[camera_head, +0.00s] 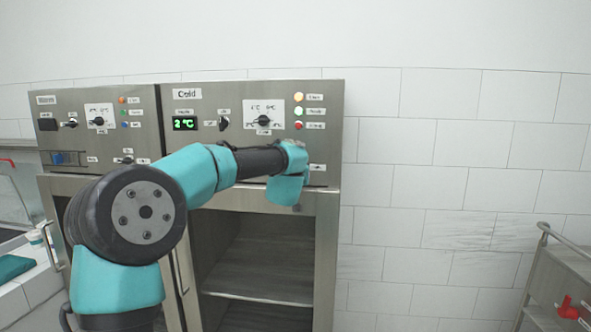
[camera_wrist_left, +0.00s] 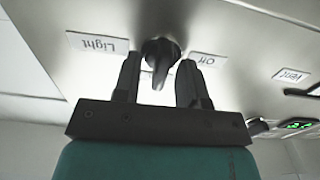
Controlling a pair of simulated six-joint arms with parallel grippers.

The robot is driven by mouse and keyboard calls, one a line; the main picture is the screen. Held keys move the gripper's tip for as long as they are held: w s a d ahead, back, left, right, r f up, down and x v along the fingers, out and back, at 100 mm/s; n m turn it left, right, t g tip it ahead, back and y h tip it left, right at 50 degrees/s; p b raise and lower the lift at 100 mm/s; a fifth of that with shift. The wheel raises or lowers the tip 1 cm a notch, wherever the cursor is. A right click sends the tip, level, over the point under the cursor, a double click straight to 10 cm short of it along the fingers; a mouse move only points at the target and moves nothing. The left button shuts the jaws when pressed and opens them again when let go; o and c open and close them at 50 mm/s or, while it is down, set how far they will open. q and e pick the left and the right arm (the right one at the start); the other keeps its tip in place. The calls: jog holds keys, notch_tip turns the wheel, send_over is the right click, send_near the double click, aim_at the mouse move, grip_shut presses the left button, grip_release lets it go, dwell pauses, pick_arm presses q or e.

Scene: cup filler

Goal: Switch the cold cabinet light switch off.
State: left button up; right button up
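The cold cabinet (camera_head: 325,140) has a grey metal control panel with a "Cold" label and a lit green 2 °C display (camera_head: 185,124). In the left wrist view, upside down, a black light switch knob (camera_wrist_left: 160,52) sits between a "Light" label (camera_wrist_left: 98,42) and an "Off" label (camera_wrist_left: 208,60). Its narrow grip points towards the gripper base. My left gripper (camera_wrist_left: 160,68) is open, with one finger on each side of the knob and visible gaps to its grip. In the head view my left arm hides the switch and the fingers. My right gripper is not in view.
A similar cabinet panel (camera_head: 72,108) adjoins on the left. Other knobs, including one (camera_head: 263,120) on the cold panel, and coloured lamps lie above my arm. A metal cart (camera_head: 560,270) stands at far right. The space before the tiled wall between looks clear.

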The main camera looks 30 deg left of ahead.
pick_arm(q)
jog(key=shift+c, duration=0.2)
grip_shut()
jog(key=shift+n, duration=0.3)
jog(key=n, duration=0.4)
jog(key=shift+a, duration=0.1)
jog(key=n, duration=0.4)
jog(key=shift+a+f+n, duration=0.1)
jog(key=shift+n, duration=0.2)
jog(key=n, duration=0.4)
jog(key=shift+s+n, duration=0.1)
jog(key=shift+n, duration=0.2)
jog(key=n, duration=0.4)
jog(key=shift+f, duration=0.15)
